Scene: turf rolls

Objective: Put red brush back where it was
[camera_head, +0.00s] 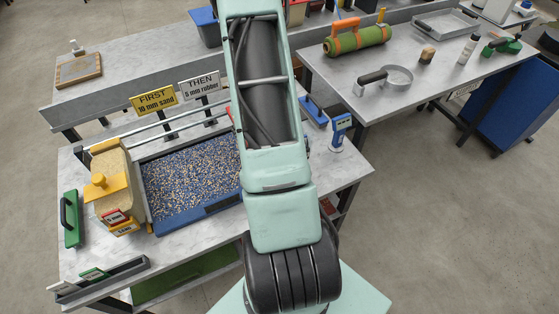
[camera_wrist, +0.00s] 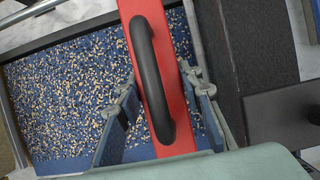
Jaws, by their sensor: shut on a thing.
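The red brush (camera_wrist: 174,60) has a long red body and a black loop handle (camera_wrist: 152,75). It fills the middle of the wrist view. My gripper (camera_wrist: 162,92) has a finger on each side of the brush and is shut on it. The brush is over or at the edge of a blue tray (camera_wrist: 90,165) of speckled blue and tan granules; I cannot tell if they touch. In the head view, my arm hides the gripper and nearly all of the brush. The same tray (camera_head: 212,208) lies on the grey workbench there.
A tan block with a yellow handle (camera_head: 101,187) stands left of the tray, beside a green handled tool (camera_head: 71,220). A labelled grey rack (camera_head: 103,277) sits at the front left. Two signs (camera_head: 153,100) stand behind. A blue-and-white device (camera_head: 340,132) stands at the right.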

